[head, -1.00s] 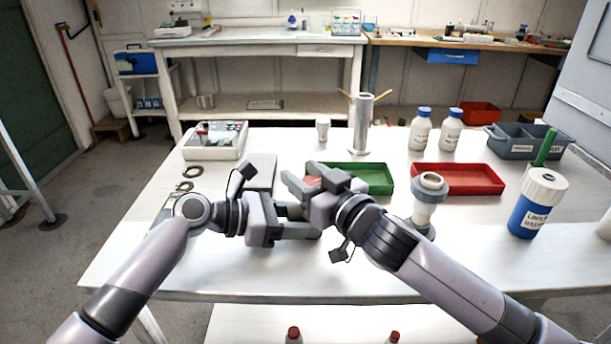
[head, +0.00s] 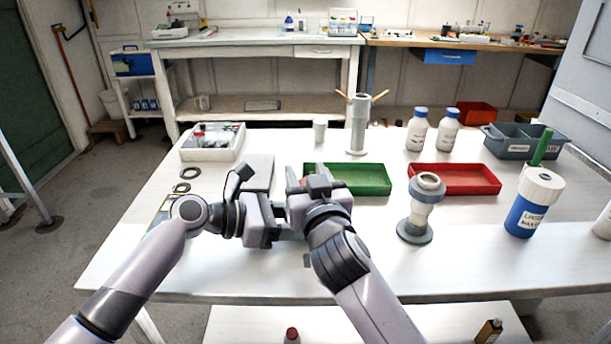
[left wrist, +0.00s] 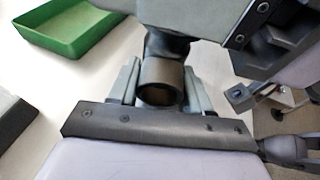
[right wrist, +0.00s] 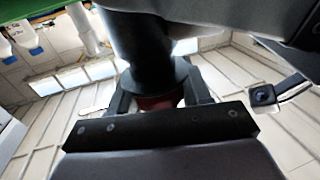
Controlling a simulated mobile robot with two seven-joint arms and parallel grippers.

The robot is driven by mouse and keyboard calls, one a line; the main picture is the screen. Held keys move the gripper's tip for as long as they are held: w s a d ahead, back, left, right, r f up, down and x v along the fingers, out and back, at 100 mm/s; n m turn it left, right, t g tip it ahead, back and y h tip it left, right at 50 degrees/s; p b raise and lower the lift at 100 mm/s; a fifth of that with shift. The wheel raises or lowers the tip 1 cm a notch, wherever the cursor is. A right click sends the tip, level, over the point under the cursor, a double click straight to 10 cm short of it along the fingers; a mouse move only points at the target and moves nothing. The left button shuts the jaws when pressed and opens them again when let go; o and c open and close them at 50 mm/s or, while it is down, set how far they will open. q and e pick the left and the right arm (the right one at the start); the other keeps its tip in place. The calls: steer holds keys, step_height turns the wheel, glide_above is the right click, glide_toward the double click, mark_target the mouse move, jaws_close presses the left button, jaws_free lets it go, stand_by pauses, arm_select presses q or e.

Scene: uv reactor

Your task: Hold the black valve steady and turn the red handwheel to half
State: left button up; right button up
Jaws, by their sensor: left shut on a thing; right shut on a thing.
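The black valve (left wrist: 163,75) shows in the left wrist view as a dark round body between the fingers of my left gripper (left wrist: 160,95), which is shut on it. In the right wrist view a dark cylinder of the valve (right wrist: 140,45) stands beyond my right gripper (right wrist: 158,105). A strip of the red handwheel (right wrist: 158,102) shows between the right gripper's fingers, which are shut on it. In the head view my left gripper (head: 285,222) and right gripper (head: 312,188) are close together, and the arms hide most of the valve and handwheel.
A green tray (head: 375,185) lies just behind the grippers, with a red tray (head: 470,186) to its right. A grey flanged fitting (head: 420,208) stands right of my right arm. A blue-and-white jar (head: 535,203) is farther right. The table's front right is clear.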

steer(key=shift+r, duration=0.1)
steer(key=o, duration=1)
step_height(320, 180, up, 10)
